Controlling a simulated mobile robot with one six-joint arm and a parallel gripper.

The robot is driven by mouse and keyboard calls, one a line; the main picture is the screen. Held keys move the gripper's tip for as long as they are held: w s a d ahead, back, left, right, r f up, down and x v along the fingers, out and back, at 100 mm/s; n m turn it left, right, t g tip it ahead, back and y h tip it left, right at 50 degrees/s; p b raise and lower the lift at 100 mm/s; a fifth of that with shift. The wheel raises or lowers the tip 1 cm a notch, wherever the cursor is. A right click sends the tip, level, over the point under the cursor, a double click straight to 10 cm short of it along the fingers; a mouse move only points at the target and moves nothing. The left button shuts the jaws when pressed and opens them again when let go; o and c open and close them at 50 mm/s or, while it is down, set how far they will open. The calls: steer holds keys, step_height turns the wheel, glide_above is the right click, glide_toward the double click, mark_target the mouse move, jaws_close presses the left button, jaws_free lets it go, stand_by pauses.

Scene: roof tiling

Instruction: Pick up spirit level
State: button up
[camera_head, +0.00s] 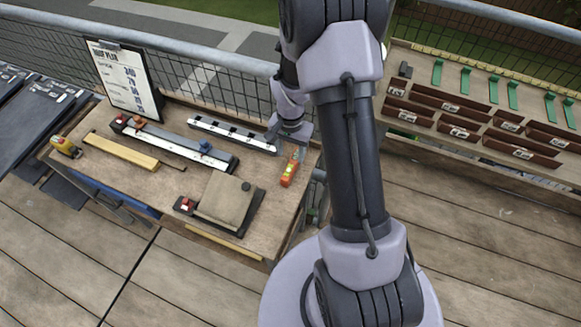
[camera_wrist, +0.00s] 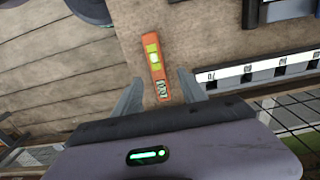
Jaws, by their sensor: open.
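The spirit level (camera_head: 290,170) is a short orange bar with a yellow-green vial, lying on the right end of the wooden workbench (camera_head: 200,188). In the wrist view the spirit level (camera_wrist: 156,66) lies flat, slightly tilted, with its near end between my fingers. My gripper (camera_wrist: 161,88) is open, one finger on each side of the level with a gap to both. Nothing is held. In the head view my gripper (camera_head: 286,146) is at the level's far end and partly hidden by my arm.
A black-and-white marked rail (camera_head: 232,133) lies just left of my gripper; it also shows close to the right finger in the wrist view (camera_wrist: 284,66). A pad-like block (camera_head: 226,196), a yellow bar (camera_head: 120,150) and a tape measure (camera_head: 66,147) lie farther left. Wire mesh fencing stands behind.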

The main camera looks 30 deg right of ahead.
mark_target(292, 163)
step_height(292, 163, down, 6)
steer(key=shift+s+d+f+b, duration=0.15)
steer(key=shift+b, duration=1)
jaws_close()
